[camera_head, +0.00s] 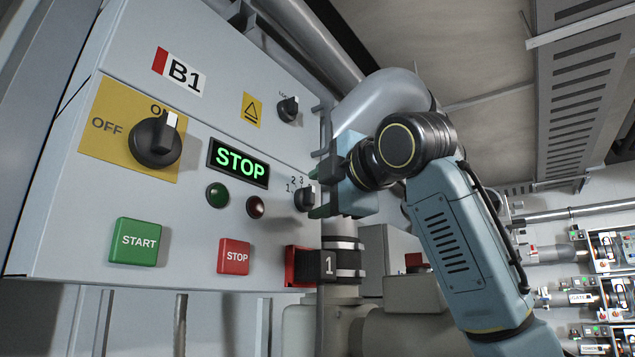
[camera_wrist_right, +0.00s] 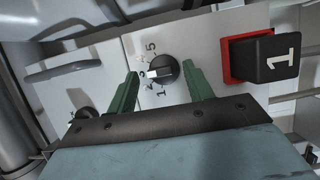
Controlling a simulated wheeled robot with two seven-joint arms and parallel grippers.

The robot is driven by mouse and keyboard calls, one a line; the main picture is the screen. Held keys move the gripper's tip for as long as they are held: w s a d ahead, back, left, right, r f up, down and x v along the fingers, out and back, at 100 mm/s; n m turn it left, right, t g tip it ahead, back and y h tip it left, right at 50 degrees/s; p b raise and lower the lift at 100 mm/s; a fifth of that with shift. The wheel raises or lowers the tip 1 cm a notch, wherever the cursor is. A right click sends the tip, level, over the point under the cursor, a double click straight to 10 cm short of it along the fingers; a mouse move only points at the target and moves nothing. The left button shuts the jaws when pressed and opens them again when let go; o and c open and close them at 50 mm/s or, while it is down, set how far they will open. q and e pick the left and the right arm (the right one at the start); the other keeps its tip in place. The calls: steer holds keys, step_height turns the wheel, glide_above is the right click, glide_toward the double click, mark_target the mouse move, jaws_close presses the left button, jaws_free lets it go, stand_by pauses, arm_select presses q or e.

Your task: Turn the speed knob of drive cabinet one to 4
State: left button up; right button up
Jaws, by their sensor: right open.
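The grey drive cabinet (camera_head: 85,220) fills the left of the head view and carries a B1 label. Its small black speed knob (camera_head: 303,198) is at the right edge of the front, with digits beside it. In the right wrist view the knob (camera_wrist_right: 165,71) has a white mark pointing left, toward the low digits; I cannot read exactly which. My right gripper (camera_head: 318,184) is open at the knob. In the wrist view its green fingers (camera_wrist_right: 160,88) lie on either side of the knob, with gaps. My left gripper is out of view.
A red-and-black block marked 1 (camera_wrist_right: 266,58) sits close beside the right finger. The front also has a STOP display (camera_head: 238,162), a large ON/OFF switch (camera_head: 155,143), a green START button (camera_head: 137,242) and a red STOP button (camera_head: 234,256). A pipe (camera_head: 343,260) stands below the gripper.

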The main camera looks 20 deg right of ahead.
steer(key=shift+w+a, duration=0.1)
steer(key=shift+w, duration=0.25)
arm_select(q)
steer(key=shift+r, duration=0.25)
arm_select(e)
steer(key=shift+w, duration=0.25)
steer(key=shift+c, duration=1)
steer(key=shift+s, duration=0.15)
steer(key=c, duration=0.6)
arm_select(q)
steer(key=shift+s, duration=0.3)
arm_select(e)
steer(key=shift+o, duration=0.2)
steer(key=shift+r, duration=0.15)
